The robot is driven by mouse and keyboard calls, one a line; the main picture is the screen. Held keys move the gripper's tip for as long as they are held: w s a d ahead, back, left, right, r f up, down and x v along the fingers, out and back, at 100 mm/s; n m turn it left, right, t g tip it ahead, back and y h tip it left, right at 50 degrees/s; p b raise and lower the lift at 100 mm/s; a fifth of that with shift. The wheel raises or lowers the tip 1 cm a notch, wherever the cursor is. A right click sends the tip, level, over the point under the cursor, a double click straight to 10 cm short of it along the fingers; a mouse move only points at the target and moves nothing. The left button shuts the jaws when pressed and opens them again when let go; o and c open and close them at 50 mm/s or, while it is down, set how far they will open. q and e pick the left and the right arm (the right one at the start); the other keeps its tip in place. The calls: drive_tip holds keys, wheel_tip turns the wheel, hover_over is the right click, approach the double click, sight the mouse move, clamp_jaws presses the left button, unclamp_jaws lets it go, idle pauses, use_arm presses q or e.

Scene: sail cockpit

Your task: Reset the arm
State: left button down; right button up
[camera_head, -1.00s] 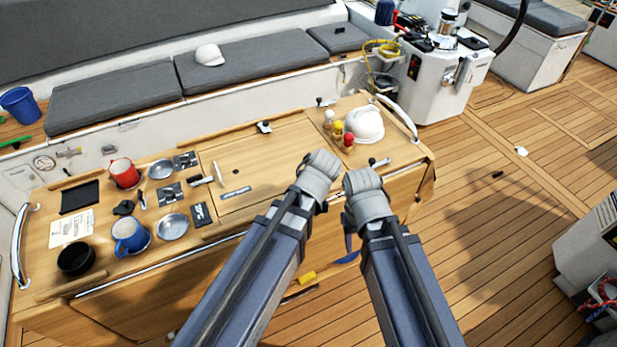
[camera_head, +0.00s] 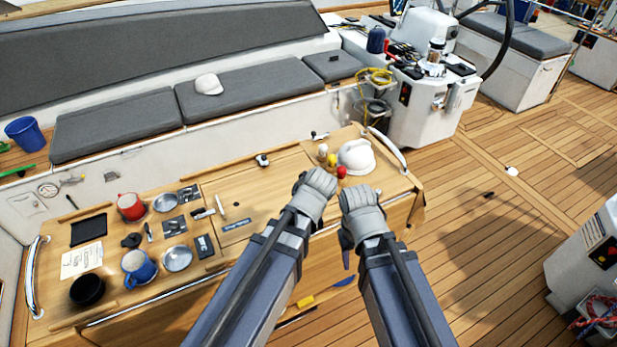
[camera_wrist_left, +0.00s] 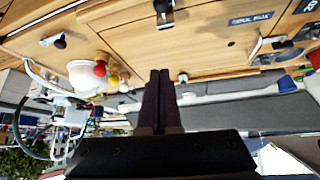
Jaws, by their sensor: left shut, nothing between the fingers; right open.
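Both my arms reach forward from the bottom middle of the head view, side by side and apart, in front of the wooden cockpit table (camera_head: 262,190). My left arm's grey wrist (camera_head: 315,190) hides its gripper there. In the left wrist view my left gripper (camera_wrist_left: 160,75) shows two dark fingers pressed together, with nothing between them. My right arm's grey wrist (camera_head: 362,205) is just to the right of the left one. Of my right gripper (camera_head: 346,260), only a small dark part shows below that wrist. It is open, and I see nothing held in it.
The table holds a red mug (camera_head: 131,206), a blue mug (camera_head: 138,267), a black bowl (camera_head: 87,290) and tools. A white helmet (camera_head: 356,157) and small bottles stand at its right end. A white helm console (camera_head: 425,110) stands behind. The deck (camera_head: 470,250) at right is mostly clear.

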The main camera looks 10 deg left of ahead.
use_arm(q)
drive_tip(key=shift+s, duration=0.1)
drive_tip(key=s+d+f+m+g+h+b, duration=0.1)
drive_tip(key=s+d+f+m+g+b, duration=0.2)
drive_tip(key=s+f+m+g+b, duration=0.4)
drive_tip(key=s+f+m+b, duration=0.1)
drive_tip(key=s+f+b, duration=0.2)
drive_tip(key=s+f, duration=0.4)
drive_tip(key=shift+s+f+h, duration=0.3)
drive_tip(key=shift+s+f, duration=0.1)
drive_tip(key=shift+s, duration=0.75)
drive_tip(key=shift+a, duration=0.1)
